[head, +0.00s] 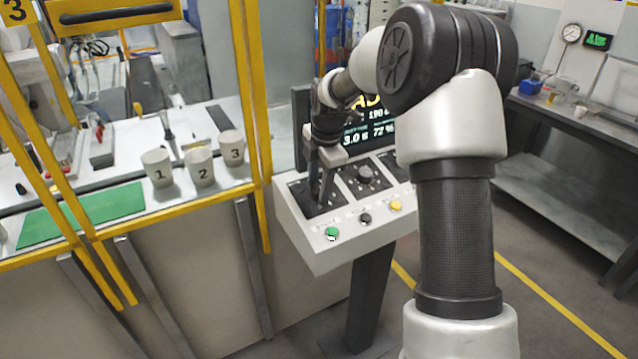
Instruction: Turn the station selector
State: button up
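A sloped control panel (290,215) stands on a dark post in the middle of the head view, with dark square dials along its upper part. My gripper (321,188) points down at the leftmost dial (300,197), its fingers at the middle of that dial. The fingers hide the knob there, so I cannot tell whether they touch or grasp it. A middle dial has a round black knob (366,175). A third dial at the right is partly hidden by my arm. The labels are too small to read, so which dial is the station selector is unclear.
Green (331,233), black (365,219) and yellow (396,206) buttons line the panel's front. A screen (375,128) stands behind, partly covered by my arm. Yellow frame posts (247,100) and a bench with numbered cups (200,166) are at left. A grey workbench (585,120) is at right.

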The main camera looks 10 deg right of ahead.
jog(key=c, duration=0.7)
jog(key=shift+m, duration=0.3)
jog(key=m, duration=1)
jog(key=shift+d+m, duration=0.1)
jog(key=shift+m, duration=0.2)
jog(key=m, duration=0.6)
jog(key=shift+y+b, duration=0.3)
jog(key=shift+b, duration=0.1)
jog(key=m, duration=0.6)
jog(key=shift+t, duration=0.4)
jog(key=shift+m, duration=0.4)
